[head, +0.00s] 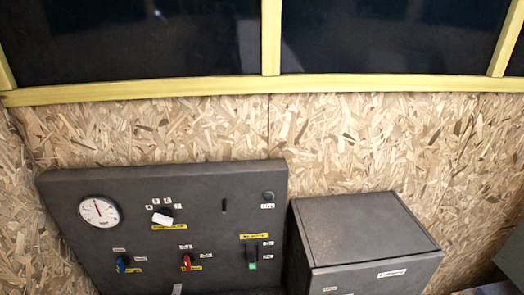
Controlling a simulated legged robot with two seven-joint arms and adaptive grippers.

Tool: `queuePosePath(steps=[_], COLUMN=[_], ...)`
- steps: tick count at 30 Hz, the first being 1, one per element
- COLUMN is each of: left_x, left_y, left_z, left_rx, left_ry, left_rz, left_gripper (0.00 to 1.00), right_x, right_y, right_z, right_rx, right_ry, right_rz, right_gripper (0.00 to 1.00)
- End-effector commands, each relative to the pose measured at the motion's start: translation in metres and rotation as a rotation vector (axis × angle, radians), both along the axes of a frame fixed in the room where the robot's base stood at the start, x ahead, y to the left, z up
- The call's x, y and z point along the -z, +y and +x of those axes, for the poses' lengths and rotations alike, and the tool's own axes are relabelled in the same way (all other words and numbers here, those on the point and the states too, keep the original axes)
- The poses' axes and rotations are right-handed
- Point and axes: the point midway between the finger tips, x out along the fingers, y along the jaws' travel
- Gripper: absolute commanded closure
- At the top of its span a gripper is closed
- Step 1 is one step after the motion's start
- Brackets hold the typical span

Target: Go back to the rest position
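Neither of my grippers shows in the head view, and no part of my arms can be made out. A dark grey control panel (150,215) stands at the lower left in front of a chipboard wall. It carries a round white gauge (99,211), a white knob (162,217), a blue knob (121,264), a red knob (187,262) and a slider with a green part (252,264). The panel's bottom edge is cut off by the frame.
A dark grey box (355,228) with a labelled front stands right of the panel. The chipboard wall (360,140) rises behind both, with yellow-framed dark windows (135,35) above. Grey objects (512,258) show at the lower right edge.

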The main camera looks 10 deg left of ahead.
Motion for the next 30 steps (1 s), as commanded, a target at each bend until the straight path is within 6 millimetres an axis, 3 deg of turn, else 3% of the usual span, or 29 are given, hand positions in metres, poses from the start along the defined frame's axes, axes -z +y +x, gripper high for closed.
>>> queuePosePath(steps=[5, 9, 12, 18, 24, 30], left_x=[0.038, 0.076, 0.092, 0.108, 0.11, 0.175], left_y=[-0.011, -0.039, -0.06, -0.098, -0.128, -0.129], left_z=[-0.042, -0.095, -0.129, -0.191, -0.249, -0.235], left_rx=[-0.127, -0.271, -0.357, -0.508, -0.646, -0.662], left_ry=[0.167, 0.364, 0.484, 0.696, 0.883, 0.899], left_rz=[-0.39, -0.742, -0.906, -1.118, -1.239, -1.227], left_gripper=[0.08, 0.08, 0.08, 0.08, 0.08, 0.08], right_x=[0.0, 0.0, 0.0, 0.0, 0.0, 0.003], right_y=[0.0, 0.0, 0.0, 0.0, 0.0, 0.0], right_z=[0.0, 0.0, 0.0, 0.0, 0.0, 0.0], right_rx=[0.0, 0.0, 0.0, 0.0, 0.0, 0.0], right_ry=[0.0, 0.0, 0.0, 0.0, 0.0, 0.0], right_rz=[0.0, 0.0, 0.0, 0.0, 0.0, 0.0], right_gripper=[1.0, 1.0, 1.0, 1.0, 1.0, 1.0])
